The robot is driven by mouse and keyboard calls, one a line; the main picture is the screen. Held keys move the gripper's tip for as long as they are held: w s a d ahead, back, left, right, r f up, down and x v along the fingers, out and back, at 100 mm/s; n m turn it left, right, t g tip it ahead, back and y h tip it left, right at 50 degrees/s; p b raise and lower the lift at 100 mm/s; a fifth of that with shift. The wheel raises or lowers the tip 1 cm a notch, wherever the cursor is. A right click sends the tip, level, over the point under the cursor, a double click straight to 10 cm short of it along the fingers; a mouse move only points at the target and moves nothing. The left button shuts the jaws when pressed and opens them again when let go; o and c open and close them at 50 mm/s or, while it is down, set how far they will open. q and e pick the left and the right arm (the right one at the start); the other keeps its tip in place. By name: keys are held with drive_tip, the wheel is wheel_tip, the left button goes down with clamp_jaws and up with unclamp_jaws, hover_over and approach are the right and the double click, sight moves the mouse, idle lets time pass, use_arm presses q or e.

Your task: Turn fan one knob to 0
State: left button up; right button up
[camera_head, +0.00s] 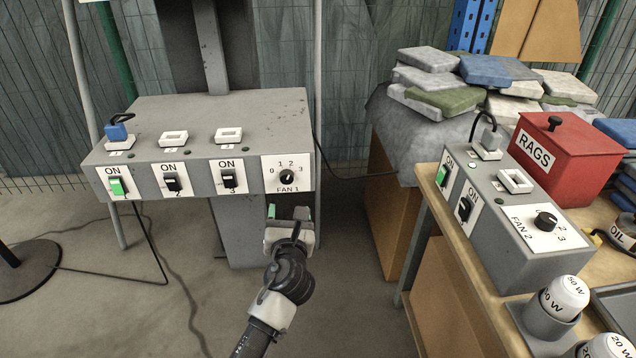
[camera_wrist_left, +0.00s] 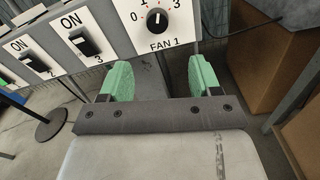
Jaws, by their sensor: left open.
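The fan 1 knob (camera_head: 287,177) is a round black dial on a white plate marked 0, 1, 2, 3, at the right end of the grey control box's front. It also shows at the top of the left wrist view (camera_wrist_left: 157,20), with its pale mark pointing roughly upward, away from the 0; the exact number is hard to tell. My left gripper (camera_head: 287,212) is open and empty just below the FAN 1 plate, apart from the knob. Its green fingers (camera_wrist_left: 160,78) stand wide on both sides below the knob. My right gripper is not in view.
The grey box (camera_head: 205,115) also carries several ON switches, one with a green rocker (camera_head: 117,186). At right, a second box with a fan 2 knob (camera_head: 545,221) sits on a wooden table (camera_head: 447,215) near a red rags bin (camera_head: 560,150). Floor between is free.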

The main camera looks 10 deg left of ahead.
sight(287, 181)
use_arm(q)
drive_tip(key=b+x, duration=0.2)
drive_tip(key=x, duration=0.7)
drive_tip(key=shift+w+a+r, duration=0.2)
drive_tip(key=shift+w, duration=0.15)
drive_tip(key=shift+w+a, duration=0.1)
drive_tip(key=shift+w, duration=0.35)
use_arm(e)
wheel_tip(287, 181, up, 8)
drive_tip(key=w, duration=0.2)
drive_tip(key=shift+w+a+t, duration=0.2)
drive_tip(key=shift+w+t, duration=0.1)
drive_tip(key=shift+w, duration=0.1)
use_arm(q)
drive_tip(key=c, duration=0.9)
